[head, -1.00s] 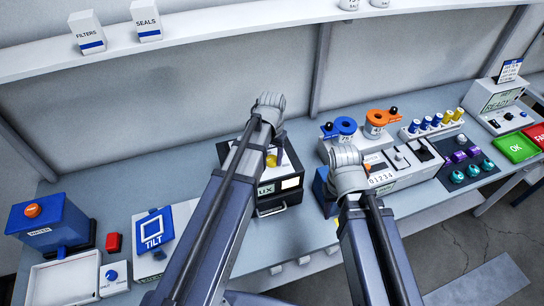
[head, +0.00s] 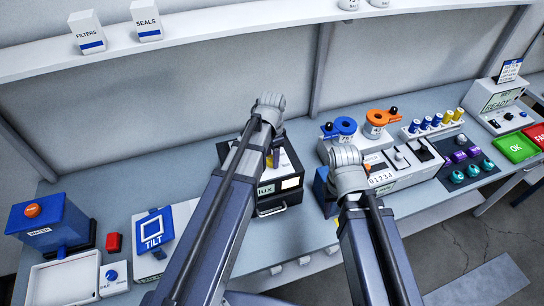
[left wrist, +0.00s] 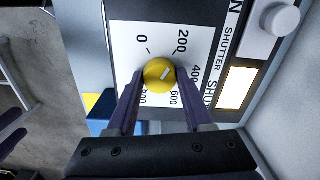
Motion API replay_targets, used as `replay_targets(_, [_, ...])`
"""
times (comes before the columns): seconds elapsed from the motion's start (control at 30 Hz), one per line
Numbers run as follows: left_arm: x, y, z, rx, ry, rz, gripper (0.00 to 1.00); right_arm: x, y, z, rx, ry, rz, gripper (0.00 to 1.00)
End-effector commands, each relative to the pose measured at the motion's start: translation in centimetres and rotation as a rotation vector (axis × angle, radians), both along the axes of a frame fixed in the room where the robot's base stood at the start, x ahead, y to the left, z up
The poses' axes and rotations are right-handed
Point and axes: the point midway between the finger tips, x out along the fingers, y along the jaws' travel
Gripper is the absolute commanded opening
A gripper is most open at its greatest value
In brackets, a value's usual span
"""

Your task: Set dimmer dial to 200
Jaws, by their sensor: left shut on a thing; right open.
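The yellow dimmer dial (left wrist: 155,80) sits on a white scale plate (left wrist: 130,42) marked 0, 200, 400, 600 and 800. Its pale pointer mark leans to the upper right in the left wrist view, roughly toward 200; the exact reading is hard to tell. My left gripper (left wrist: 160,88) is shut on the dial, one purple finger on each side. In the head view the dial is mostly hidden behind my left gripper (head: 273,160), above the black lux box (head: 285,205). My right gripper (head: 345,180) hangs over the bench by the counter unit, its fingertips largely hidden.
A lit panel and a SHUTTER knob (left wrist: 281,19) lie right of the dial. The counter unit (head: 383,178) stands near my right gripper, with blue (head: 341,128) and orange (head: 377,121) fixtures behind. The TILT device (head: 153,231) and water box (head: 45,222) stand left.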

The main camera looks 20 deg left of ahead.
Motion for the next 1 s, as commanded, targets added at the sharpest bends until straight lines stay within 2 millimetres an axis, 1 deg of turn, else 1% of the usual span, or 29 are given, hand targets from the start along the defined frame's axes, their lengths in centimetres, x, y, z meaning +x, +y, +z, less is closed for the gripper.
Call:
replay_targets(0.57, [-0.01, -0.01, -0.01, 0.000, 0.000, -0.025, 0.00, 0.00, 0.00, -0.01, 0.000, 0.000, 0.000, 0.50])
replay_targets(0.6, [-0.01, -0.01, -0.01, 0.000, 0.000, -0.025, 0.56, 0.00, 0.00, -0.01, 0.000, 0.000, 0.000, 0.50])
replay_targets(0.83, [-0.01, -0.01, 0.00, 0.000, 0.000, -0.024, 0.81, 0.00, 0.00, 0.00, 0.000, 0.000, 0.000, 0.50])
replay_targets(1.0, [-0.01, -0.01, 0.00, 0.000, 0.000, -0.024, 0.81, 0.00, 0.00, 0.00, 0.000, 0.000, 0.000, 0.50])
